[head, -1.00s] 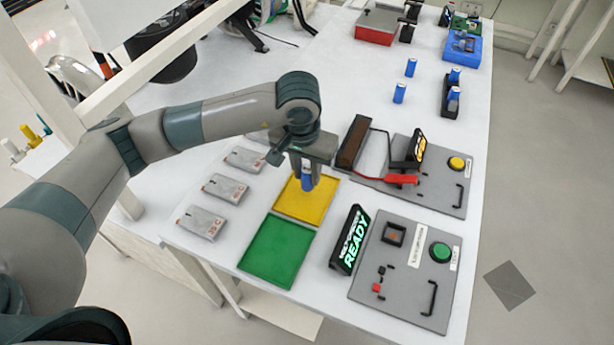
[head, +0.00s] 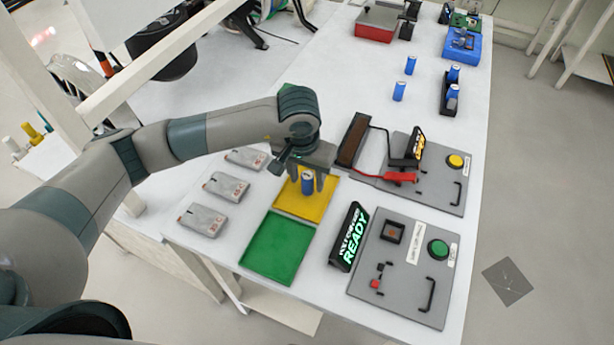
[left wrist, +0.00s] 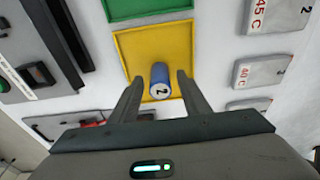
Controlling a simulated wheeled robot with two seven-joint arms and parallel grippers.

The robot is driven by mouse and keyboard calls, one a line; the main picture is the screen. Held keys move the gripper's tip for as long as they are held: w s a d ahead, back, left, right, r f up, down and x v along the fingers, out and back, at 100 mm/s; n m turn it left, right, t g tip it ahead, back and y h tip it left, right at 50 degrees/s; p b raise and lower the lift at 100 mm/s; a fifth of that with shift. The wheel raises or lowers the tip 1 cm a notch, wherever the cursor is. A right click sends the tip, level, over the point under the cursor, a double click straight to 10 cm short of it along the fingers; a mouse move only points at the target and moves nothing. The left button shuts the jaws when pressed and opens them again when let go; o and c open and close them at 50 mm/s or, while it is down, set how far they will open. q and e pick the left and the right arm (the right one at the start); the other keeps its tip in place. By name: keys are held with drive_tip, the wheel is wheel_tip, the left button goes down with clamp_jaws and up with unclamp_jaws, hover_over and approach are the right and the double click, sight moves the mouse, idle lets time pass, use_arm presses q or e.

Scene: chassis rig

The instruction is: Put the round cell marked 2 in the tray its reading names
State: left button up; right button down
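The round cell marked 2 (left wrist: 160,82) is blue with a pale end bearing the number. It stands upright on the yellow tray (left wrist: 127,50), and the cell also shows in the head view (head: 307,184). My left gripper (head: 307,181) is over the yellow tray (head: 323,207). In the left wrist view its fingers (left wrist: 157,84) are spread on either side of the cell with gaps. The green tray (head: 277,248) lies beside the yellow one, nearer the front, and is empty. My right gripper is not in view.
Grey packs (head: 226,187) with printed labels lie in a row left of the trays. A lit READY display (head: 352,238) and a grey panel with a green button (head: 439,250) stand to the right. More blue cells (head: 400,91) stand farther back.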

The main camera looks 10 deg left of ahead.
sight(305, 179)
use_arm(q)
drive_tip(key=shift+r, duration=0.15)
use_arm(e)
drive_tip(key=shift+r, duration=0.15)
use_arm(q)
drive_tip(key=shift+r, duration=0.4)
drive_tip(key=r+b, duration=0.1)
drive_tip(key=r, duration=0.1)
drive_tip(key=r+b, duration=0.1)
drive_tip(key=r, duration=0.1)
drive_tip(key=s+r+b, duration=0.1)
drive_tip(key=r, duration=0.1)
drive_tip(key=shift+a+r, duration=0.15)
drive_tip(key=shift+r, duration=0.15)
drive_tip(key=r, duration=0.1)
drive_tip(key=r+b, duration=0.1)
drive_tip(key=r, duration=0.2)
drive_tip(key=shift+s+r, duration=0.2)
drive_tip(key=shift+s, duration=0.2)
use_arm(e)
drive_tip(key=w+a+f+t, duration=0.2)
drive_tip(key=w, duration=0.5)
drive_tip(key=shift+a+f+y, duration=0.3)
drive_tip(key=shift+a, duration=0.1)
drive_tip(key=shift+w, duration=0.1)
